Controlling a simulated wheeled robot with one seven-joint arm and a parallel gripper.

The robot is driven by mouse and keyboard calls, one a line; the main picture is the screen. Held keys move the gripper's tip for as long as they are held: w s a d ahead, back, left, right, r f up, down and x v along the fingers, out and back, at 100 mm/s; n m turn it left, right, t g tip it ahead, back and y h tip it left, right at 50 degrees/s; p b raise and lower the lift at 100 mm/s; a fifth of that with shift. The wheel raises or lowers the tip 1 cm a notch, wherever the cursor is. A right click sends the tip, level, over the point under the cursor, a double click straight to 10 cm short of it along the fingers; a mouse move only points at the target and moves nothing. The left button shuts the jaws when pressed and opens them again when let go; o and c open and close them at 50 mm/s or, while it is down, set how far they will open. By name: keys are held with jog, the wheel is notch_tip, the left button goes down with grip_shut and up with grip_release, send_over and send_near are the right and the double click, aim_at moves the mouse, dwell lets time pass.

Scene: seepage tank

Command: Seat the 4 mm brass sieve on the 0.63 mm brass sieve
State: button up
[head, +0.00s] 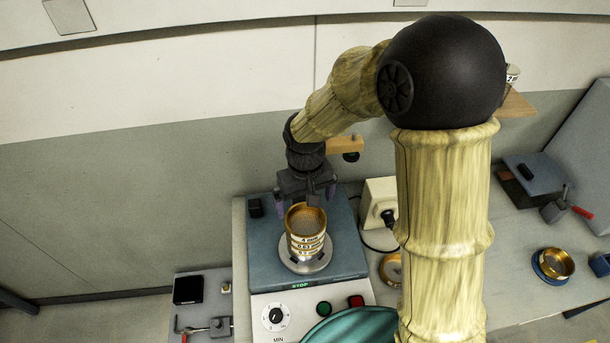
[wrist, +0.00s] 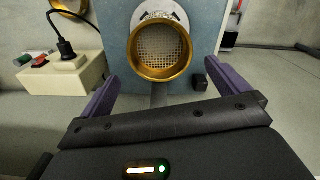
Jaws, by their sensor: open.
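The 4 mm brass sieve (head: 305,222) is on top of the 0.63 mm brass sieve (head: 308,247) in a stack on the shaker's round plate (head: 307,265). The stack looks upright, and I see no clear gap between the two. In the wrist view the upper sieve's brass rim and coarse mesh (wrist: 160,48) show from above; the lower sieve is hidden there. My gripper (head: 307,200) is behind and above the stack in the head view. Its purple fingers (wrist: 160,92) are spread open and empty, apart from the sieve rim.
The blue shaker (head: 350,250) has a dial and green and red buttons in front. A cream socket box with a black plug (head: 379,205) stands right of it. Another brass sieve in a blue holder (head: 553,265) sits farther right. A small side table (head: 205,310) stands at left.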

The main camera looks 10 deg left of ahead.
notch_tip(320, 180, up, 10)
jog(key=b, duration=0.1)
jog(key=shift+f+b, duration=0.2)
jog(key=shift+b, duration=0.1)
jog(key=s+d+f+m+t+b, duration=0.1)
jog(key=s+d+f+m, duration=0.1)
jog(key=d, duration=0.4)
jog(key=s+d+f+m+b, duration=0.1)
jog(key=s+d+f+m, duration=0.1)
jog(key=d+f, duration=0.3)
jog(key=s+d+f+m+t+b, duration=0.1)
jog(key=s+d+f, duration=0.2)
jog(key=d, duration=0.6)
jog(key=shift+f+m+t, duration=0.3)
jog(key=shift+m, duration=0.1)
jog(key=shift+w, duration=0.15)
jog(key=shift+s, duration=0.2)
jog(key=shift+w, duration=0.1)
